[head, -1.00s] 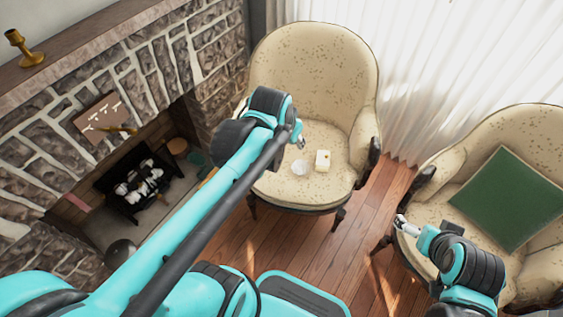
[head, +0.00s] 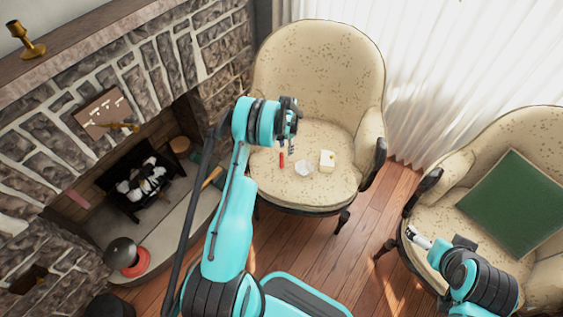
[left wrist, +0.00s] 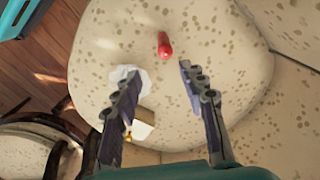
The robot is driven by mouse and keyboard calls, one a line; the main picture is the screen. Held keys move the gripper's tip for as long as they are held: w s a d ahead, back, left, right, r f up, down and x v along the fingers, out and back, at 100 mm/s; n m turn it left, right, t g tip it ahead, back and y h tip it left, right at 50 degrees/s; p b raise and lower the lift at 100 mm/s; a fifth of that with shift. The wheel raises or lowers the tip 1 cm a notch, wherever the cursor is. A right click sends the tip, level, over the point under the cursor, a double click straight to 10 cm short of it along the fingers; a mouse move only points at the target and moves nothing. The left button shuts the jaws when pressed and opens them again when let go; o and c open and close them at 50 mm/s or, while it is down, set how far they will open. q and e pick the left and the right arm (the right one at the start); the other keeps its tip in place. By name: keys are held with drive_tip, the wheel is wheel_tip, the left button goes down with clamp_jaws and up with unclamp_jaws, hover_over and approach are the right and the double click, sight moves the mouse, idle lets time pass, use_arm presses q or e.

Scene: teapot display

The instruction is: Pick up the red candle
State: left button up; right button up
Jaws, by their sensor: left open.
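The red candle (head: 281,160) lies on the seat of the cream spotted armchair (head: 315,200). In the left wrist view the candle (left wrist: 164,46) shows just beyond my fingertips, near the middle. My left gripper (left wrist: 157,76) is open and empty above the seat, its two fingers apart on either side below the candle. In the head view my left gripper (head: 292,143) is seen partly behind my wrist, above the candle. My right gripper (head: 416,238) is at the right, by the second armchair, away from the candle. Its jaws are too small to read.
A clear or white small dish (head: 303,168) and a white block-like item (head: 327,161) sit right of the candle. A second armchair (head: 455,222) with a green cushion (head: 511,203) stands right. A stone fireplace (head: 85,145) fills the left. Wooden floor (head: 315,240) shows between.

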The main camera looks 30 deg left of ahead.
sight(281, 161)
use_arm(q)
drive_tip(key=f, duration=0.2)
drive_tip(key=f+b, duration=0.1)
drive_tip(key=f, duration=0.3)
drive_tip(key=shift+s+a, duration=0.35)
drive_tip(key=shift+a, duration=0.05)
drive_tip(key=f+b, duration=0.1)
drive_tip(key=f, duration=0.1)
drive_tip(key=a+f+b, duration=0.1)
drive_tip(key=f, duration=0.1)
drive_tip(key=shift+s+f+b, duration=0.15)
drive_tip(key=shift+b, duration=0.25)
drive_tip(key=shift+f, duration=0.35)
drive_tip(key=shift+r, duration=0.1)
drive_tip(key=shift+c, duration=1)
clamp_jaws()
